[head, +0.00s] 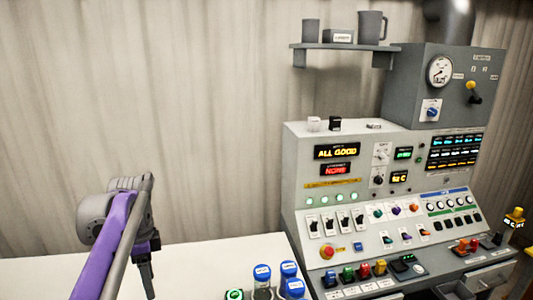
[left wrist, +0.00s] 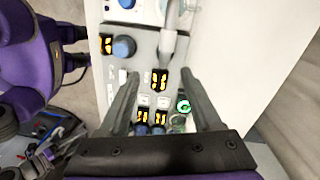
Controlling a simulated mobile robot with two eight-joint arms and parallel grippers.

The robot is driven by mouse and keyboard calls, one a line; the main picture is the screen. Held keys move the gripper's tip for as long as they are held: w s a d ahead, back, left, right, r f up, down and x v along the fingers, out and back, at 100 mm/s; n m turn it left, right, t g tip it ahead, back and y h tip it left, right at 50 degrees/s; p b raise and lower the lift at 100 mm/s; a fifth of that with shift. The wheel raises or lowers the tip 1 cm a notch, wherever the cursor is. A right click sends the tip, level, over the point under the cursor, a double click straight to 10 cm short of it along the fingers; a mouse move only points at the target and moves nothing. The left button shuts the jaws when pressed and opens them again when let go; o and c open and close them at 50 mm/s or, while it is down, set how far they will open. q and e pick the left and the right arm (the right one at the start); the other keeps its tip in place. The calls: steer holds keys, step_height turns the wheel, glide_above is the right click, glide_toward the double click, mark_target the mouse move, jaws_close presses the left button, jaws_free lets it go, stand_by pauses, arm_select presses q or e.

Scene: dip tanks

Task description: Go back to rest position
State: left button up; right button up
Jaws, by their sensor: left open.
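My left arm comes in from the lower left of the head view, purple and grey. Its left gripper (head: 147,278) points down over the white table, left of the blue-capped bottles (head: 274,277). In the left wrist view the two dark fingers of the left gripper (left wrist: 159,78) stand wide apart with nothing held between them. Small panels with yellow digits (left wrist: 159,80) and a green-lit button (left wrist: 183,106) show beyond and between the fingers. My right gripper shows in neither view.
A grey control console (head: 300,175) with switches, buttons and lit displays stands at the right, its top display reading "ALL GOOD". A shelf (head: 345,46) with mugs hangs above it. The white table (head: 200,270) is bare near my left gripper. A pale curtain-like wall is behind.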

arm_select(q)
steer(key=s+d+f+n+t, duration=0.3)
steer(key=s+d+f+n, duration=0.2)
steer(key=s+f, duration=0.3)
steer(key=s+d+f+n+t, duration=0.3)
steer(key=s+d+f+n, duration=0.3)
steer(key=s+f, duration=0.3)
steer(key=shift+s+d+n+t, duration=0.25)
steer(key=shift+s+n+t, duration=0.05)
steer(key=shift+s+n, duration=0.55)
stand_by(1.4)
